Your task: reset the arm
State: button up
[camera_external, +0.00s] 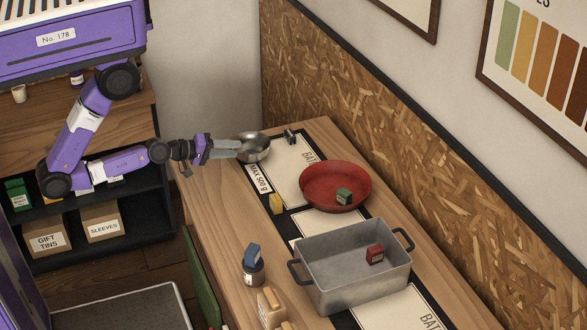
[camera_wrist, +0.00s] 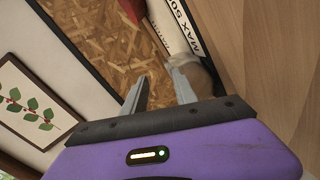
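My gripper (camera_external: 240,148) is stretched out level over the far end of the wooden table (camera_external: 214,197). Its two fingers (camera_wrist: 157,85) stand apart in the wrist view, with nothing seen between them. A small metal bowl (camera_external: 259,149) is at the fingertips in the outside view. In the wrist view a blurred grey round shape, apparently this bowl (camera_wrist: 207,75), shows beside the right finger. I cannot tell whether the finger touches it.
A red bowl (camera_external: 316,178) holds a green block (camera_external: 344,196). A grey pan (camera_external: 345,282) holds a red block (camera_external: 375,254). A chipboard panel (camera_external: 370,120) borders the table.

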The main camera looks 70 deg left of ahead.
jog(key=s+m, duration=0.2)
jog(key=s, duration=0.1)
jog(key=s+d+f+m+b, duration=0.1)
jog(key=s+m, duration=0.1)
jog(key=s, duration=0.1)
jog(key=s+f+m, duration=0.1)
jog(key=s+m, duration=0.2)
jog(key=shift+s+d+y+b, duration=0.1)
jog(key=shift+d+y+b, duration=0.1)
jog(key=shift+y+b, duration=0.2)
jog(key=s+m, duration=0.2)
jog(key=s+d+r+m, duration=0.1)
jog(key=s+m, duration=0.1)
jog(key=s+d+r+m+b, duration=0.1)
jog(key=s+m, duration=0.1)
jog(key=shift+s+d+h, duration=0.15)
jog(key=shift+d+h, duration=0.05)
jog(key=shift+h, duration=0.1)
jog(key=shift+s+d+r+m, duration=0.1)
jog(key=shift+s+r+m, duration=0.1)
jog(key=shift+m, duration=0.3)
